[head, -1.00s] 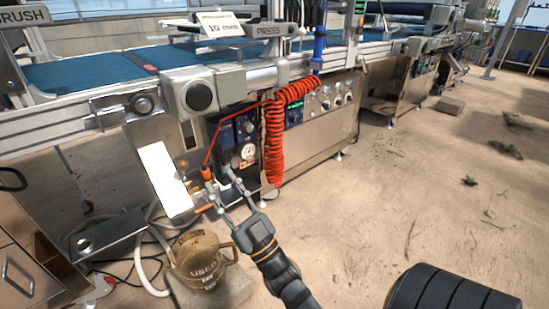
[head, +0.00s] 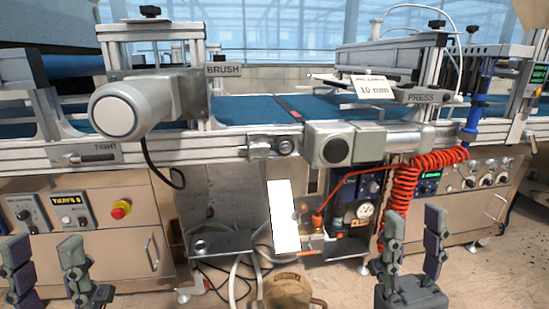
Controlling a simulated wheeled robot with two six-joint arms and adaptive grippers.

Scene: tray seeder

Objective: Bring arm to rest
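My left gripper (head: 46,252) is at the bottom left corner, fingers upright and apart with nothing between them. It stands in front of the left cabinet. My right gripper (head: 414,222) is at the lower right, fingers upright and apart with nothing between them. It shows in front of the right cabinet, just right of the coiled red hose (head: 402,196). I cannot tell how far either gripper is from the machine. The rest of both arms is below the picture.
The seeder line spans the view, with a blue belt (head: 243,108), a brush motor (head: 150,103) and a press (head: 390,90). A pressure gauge (head: 365,210) sits under the press. A used-material can (head: 287,291) stands on the floor between my grippers, near loose hoses.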

